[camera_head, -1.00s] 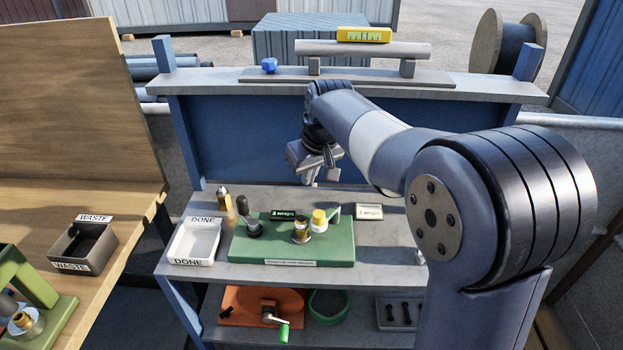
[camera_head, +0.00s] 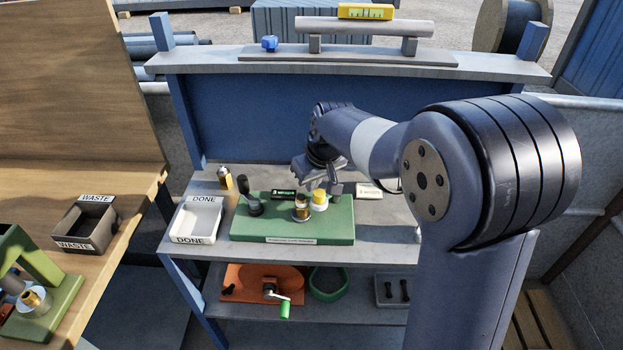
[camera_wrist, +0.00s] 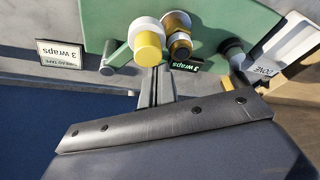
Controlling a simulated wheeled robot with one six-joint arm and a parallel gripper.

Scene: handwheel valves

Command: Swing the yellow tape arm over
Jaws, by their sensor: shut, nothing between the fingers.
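The yellow tape roll (camera_head: 319,197) sits on a white-flanged holder on the green board (camera_head: 250,226), beside a brass fitting (camera_head: 301,209). In the wrist view the yellow roll (camera_wrist: 149,47) shows at the end of a short grey-green arm (camera_wrist: 115,56), with the brass fitting (camera_wrist: 179,46) touching or very close on its right. My gripper (camera_head: 335,188) is low over the back of the board, just behind and right of the roll. Its fingers (camera_wrist: 156,75) are shut and empty and point at the roll's near edge. I cannot tell whether they touch it.
A black knob (camera_head: 254,206) stands on the board's left. A small dark display (camera_wrist: 185,65) reads "3 wraps"; a white card (camera_head: 368,190) lies behind right. The white DONE tray (camera_head: 197,219) is left of the board. The blue bench back (camera_head: 240,115) rises behind.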

